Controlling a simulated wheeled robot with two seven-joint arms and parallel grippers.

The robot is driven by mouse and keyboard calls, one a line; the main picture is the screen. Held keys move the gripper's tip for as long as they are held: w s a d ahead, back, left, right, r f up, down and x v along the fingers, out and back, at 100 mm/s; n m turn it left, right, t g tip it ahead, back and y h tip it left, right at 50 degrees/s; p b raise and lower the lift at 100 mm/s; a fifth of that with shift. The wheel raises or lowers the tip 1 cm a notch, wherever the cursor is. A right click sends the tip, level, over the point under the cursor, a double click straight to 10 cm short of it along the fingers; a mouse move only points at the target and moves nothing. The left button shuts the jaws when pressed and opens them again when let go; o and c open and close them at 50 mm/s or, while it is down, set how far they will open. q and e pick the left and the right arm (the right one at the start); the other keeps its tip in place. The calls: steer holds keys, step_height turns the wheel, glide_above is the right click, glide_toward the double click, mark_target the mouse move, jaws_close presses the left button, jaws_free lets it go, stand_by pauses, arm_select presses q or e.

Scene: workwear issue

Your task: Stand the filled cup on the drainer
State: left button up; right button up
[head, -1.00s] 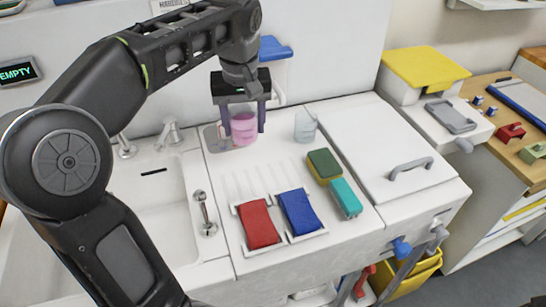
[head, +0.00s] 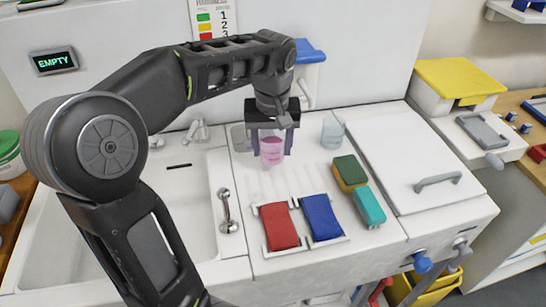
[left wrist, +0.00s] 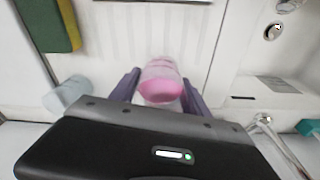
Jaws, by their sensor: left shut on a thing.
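A clear cup with pink liquid (head: 272,151) is held upright between the fingers of my left gripper (head: 272,142), which is shut on it. The drainer (head: 293,183), a white area with several grooves, lies just in front of the cup. In the left wrist view the pink cup (left wrist: 161,78) sits between the fingers, and the drainer grooves (left wrist: 150,35) show beyond it. I cannot tell whether the cup's base touches the surface. My right gripper is not in view.
An empty clear cup (head: 333,131) stands right of the held cup. Red (head: 279,226) and blue (head: 321,217) cloths lie at the drainer's front. A green-and-yellow sponge (head: 350,172) and a teal block (head: 369,207) lie to the right. A sink (head: 160,215) is left.

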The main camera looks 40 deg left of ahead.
mark_target(272, 158)
arm_select(q)
steer(key=shift+f, duration=1.9)
steer(key=shift+f, duration=0.1)
steer(key=o, duration=1.5)
